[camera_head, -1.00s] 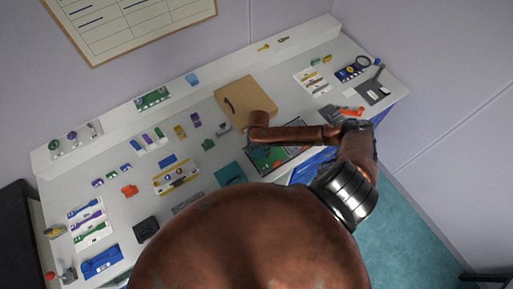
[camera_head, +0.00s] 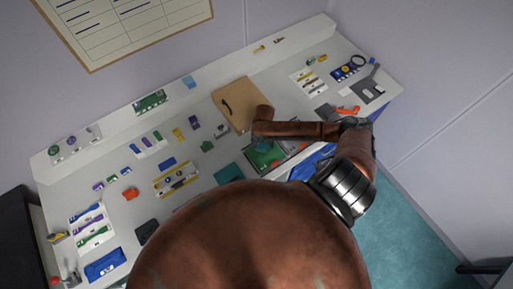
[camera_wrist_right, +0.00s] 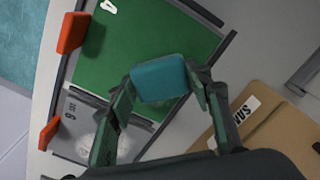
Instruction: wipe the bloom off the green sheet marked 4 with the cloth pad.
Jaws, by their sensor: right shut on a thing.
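The green sheet marked 4 (camera_wrist_right: 140,50) lies in a dark-edged frame in the right wrist view, its white 4 at the upper left. It also shows in the head view (camera_head: 268,158), partly hidden by my right arm. My right gripper (camera_wrist_right: 162,85) is shut on the teal cloth pad (camera_wrist_right: 160,80), which is over the lower right part of the green sheet. I cannot tell whether the pad touches the sheet. I see no clear bloom on the uncovered green; the part under the pad is hidden. My left gripper is not in view.
A grey panel (camera_wrist_right: 78,112) with a whitish patch adjoins the green sheet. Two orange clips (camera_wrist_right: 72,32) stand along the frame's left side. A cardboard box (camera_wrist_right: 270,125) lies close at the right. Several small parts cover the table's left half.

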